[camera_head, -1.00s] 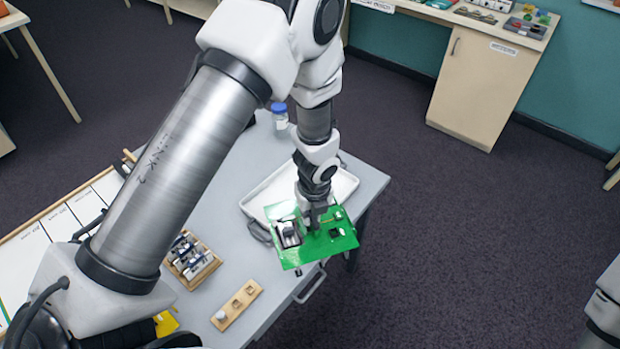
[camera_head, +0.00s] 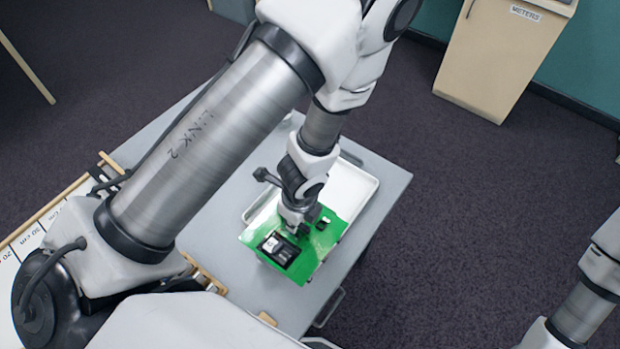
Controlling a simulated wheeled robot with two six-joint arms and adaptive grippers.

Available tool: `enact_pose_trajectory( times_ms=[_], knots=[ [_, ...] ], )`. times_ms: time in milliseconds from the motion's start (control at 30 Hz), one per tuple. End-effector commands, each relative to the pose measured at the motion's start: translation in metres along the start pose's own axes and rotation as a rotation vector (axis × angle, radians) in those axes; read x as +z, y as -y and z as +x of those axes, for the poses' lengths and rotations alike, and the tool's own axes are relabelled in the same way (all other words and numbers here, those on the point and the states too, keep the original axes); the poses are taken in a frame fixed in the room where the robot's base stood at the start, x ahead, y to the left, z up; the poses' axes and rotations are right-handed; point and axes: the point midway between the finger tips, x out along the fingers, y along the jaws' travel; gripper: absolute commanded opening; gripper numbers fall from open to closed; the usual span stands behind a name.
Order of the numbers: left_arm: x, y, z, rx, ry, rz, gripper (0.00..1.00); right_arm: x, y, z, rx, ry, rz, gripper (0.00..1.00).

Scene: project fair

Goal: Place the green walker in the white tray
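The green walker (camera_head: 318,246) is a flat green board with a black part on top near its left end. My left gripper (camera_head: 299,222) reaches down onto the board's middle and appears shut on it; the fingertips are mostly hidden by the wrist. The board is tilted in the picture and overlaps the front of the white tray (camera_head: 361,186). I cannot tell whether it touches the tray. Part of the tray is hidden behind my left arm and the board. My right arm shows at the right edge, but its gripper is out of view.
The grey table (camera_head: 386,172) carries the tray, with bare surface around it and a handle at its front edge. A wooden-framed board with white panels (camera_head: 32,238) lies at the left. A cabinet labelled METERS (camera_head: 497,62) stands at the back right. Dark carpet surrounds the table.

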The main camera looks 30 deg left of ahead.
Motion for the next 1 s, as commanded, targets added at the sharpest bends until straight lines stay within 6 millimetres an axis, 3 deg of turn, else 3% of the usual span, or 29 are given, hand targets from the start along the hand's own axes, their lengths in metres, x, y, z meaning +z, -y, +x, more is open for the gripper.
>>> enact_pose_trajectory(
  times_ms=[300,533,667,900,1000],
  knots=[
    [0.026,0.074,0.017,-0.008,-0.004,-0.003,0.0,0.001,0.0,0.04,0.0,0.002,0.001,1.0],
    [0.046,0.126,0.022,-0.005,-0.002,0.0,0.0,0.001,-0.001,0.056,0.0,0.001,0.001,1.0],
    [0.051,0.139,0.023,-0.003,-0.001,0.002,0.0,0.001,-0.001,0.059,0.0,0.002,0.001,1.0],
    [0.047,0.14,0.057,-0.002,-0.001,0.003,0.0,0.001,-0.001,0.1,0.0,0.002,0.001,1.0],
    [0.047,0.14,0.059,-0.003,-0.001,0.004,0.0,0.001,-0.001,0.104,0.0,0.002,0.001,1.0]
  ],
)
